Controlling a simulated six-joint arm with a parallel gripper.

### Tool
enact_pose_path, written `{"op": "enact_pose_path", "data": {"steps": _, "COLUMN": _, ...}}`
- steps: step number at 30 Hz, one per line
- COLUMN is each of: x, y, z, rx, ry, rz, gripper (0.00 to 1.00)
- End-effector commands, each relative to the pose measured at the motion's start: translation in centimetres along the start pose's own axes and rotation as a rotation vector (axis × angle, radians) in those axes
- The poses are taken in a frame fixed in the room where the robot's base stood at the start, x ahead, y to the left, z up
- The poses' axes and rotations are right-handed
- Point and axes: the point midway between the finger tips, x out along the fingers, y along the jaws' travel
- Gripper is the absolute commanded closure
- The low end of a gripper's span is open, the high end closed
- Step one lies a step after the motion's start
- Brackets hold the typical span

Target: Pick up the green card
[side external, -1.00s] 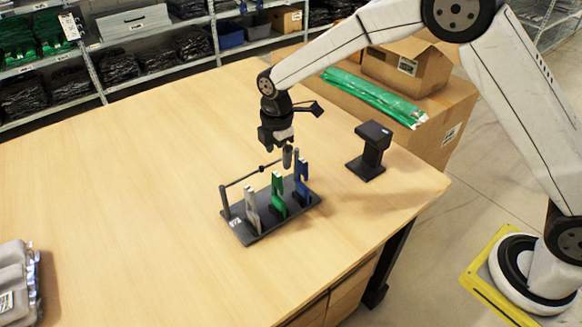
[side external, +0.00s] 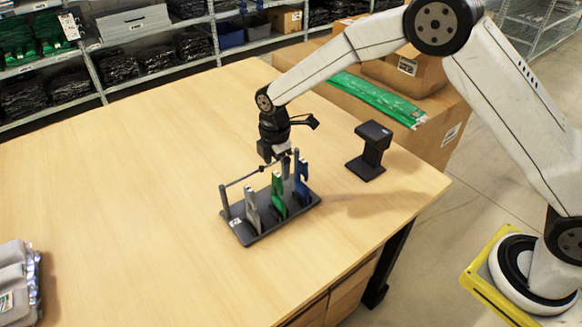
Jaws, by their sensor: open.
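The green card (side external: 278,195) stands upright in a small dark rack (side external: 249,239) on the wooden table. A grey card (side external: 252,208) stands to its left and a blue card (side external: 301,184) to its right in the same rack. My gripper (side external: 281,168) is open and points down, just above and behind the top of the green card. One finger shows beside the card's top; the other is mostly hidden. I cannot tell whether the fingers touch the card.
A black scanner stand (side external: 370,152) stands on the table to the right of the rack. Grey packaged garments (side external: 14,285) lie at the left table edge. Cardboard boxes (side external: 440,115) with a green bag (side external: 375,99) stand behind the table.

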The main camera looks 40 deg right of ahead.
Motion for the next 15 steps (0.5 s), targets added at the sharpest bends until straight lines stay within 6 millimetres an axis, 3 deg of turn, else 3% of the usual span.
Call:
{"op": "enact_pose_path", "data": {"steps": 9, "x": 3.6, "y": 0.1, "z": 0.1, "rx": 0.0, "ry": -0.001, "rz": -0.001, "gripper": 0.12}}
{"op": "enact_pose_path", "data": {"steps": 15, "x": 4.4, "y": 0.1, "z": 0.1, "rx": 0.001, "ry": -0.001, "rz": 0.001, "gripper": 0.12}}
